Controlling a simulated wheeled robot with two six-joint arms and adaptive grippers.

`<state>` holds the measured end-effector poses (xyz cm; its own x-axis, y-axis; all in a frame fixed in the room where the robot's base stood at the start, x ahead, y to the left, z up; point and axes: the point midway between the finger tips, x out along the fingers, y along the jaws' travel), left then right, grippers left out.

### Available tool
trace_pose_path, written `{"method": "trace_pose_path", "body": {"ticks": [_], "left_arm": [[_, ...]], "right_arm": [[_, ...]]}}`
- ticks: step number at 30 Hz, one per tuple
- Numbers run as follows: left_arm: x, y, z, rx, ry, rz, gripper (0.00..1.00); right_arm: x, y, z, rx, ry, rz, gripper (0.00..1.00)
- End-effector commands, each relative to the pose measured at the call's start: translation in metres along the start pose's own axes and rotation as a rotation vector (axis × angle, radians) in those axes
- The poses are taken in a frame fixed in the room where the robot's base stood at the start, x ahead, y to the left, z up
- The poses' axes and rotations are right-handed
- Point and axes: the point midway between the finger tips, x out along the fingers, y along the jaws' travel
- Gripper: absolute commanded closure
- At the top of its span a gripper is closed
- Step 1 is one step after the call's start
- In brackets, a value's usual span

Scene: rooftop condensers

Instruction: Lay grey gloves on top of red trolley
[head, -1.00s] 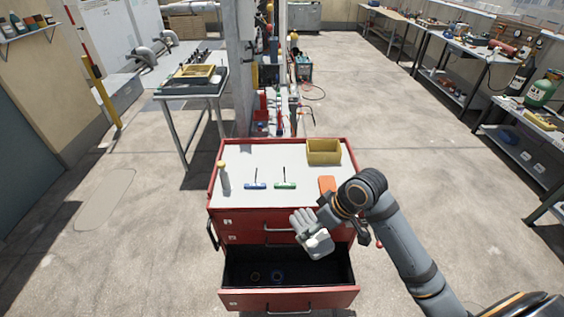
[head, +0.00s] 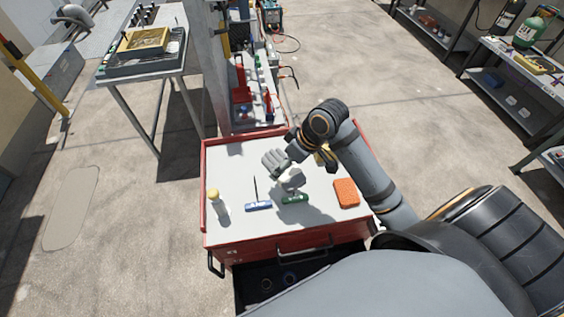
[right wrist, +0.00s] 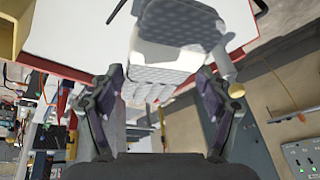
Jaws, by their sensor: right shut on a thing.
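The red trolley (head: 225,161) stands in front of me with a pale grey top, and its open drawer (head: 262,285) shows below the front edge. My right gripper (head: 290,164) is shut on the grey gloves (head: 291,178) and holds them over the middle of the trolley top. Whether the gloves touch the top is hard to tell. In the right wrist view the gloves (right wrist: 178,55) hang between the two fingers of the gripper (right wrist: 160,85), with the pale top behind them. My left gripper is not in view.
On the top are a cream-capped bottle (head: 217,202), a blue-handled tool (head: 258,206), a green-handled tool (head: 295,199) close to the gloves, and an orange sponge-like block (head: 346,193). A yellow bin is mostly hidden behind my arm.

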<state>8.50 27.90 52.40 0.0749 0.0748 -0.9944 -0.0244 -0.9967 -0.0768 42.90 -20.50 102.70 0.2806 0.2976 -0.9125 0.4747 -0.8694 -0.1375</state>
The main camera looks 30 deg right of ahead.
Motion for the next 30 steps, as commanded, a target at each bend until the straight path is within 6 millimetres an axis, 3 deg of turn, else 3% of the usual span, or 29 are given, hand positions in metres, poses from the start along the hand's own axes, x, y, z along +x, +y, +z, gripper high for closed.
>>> {"method": "trace_pose_path", "body": {"ticks": [5,9,14,18,24,30], "left_arm": [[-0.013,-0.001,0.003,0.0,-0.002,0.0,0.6],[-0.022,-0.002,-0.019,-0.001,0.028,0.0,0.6],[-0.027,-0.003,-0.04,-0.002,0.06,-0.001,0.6],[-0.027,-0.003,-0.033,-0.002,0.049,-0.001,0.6],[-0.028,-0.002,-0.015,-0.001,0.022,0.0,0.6],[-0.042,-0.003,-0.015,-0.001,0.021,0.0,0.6]], "right_arm": [[0.029,0.02,-0.036,0.005,0.003,-0.009,0.66],[0.059,0.039,-0.062,0.002,-0.001,-0.007,0.66],[0.099,0.056,-0.07,0.0,0.0,-0.005,0.66],[0.117,0.064,-0.074,-0.001,0.0,-0.002,0.66],[0.124,0.067,-0.076,-0.001,0.0,-0.003,0.66],[0.149,0.07,-0.066,0.0,-0.002,-0.004,0.66]]}}
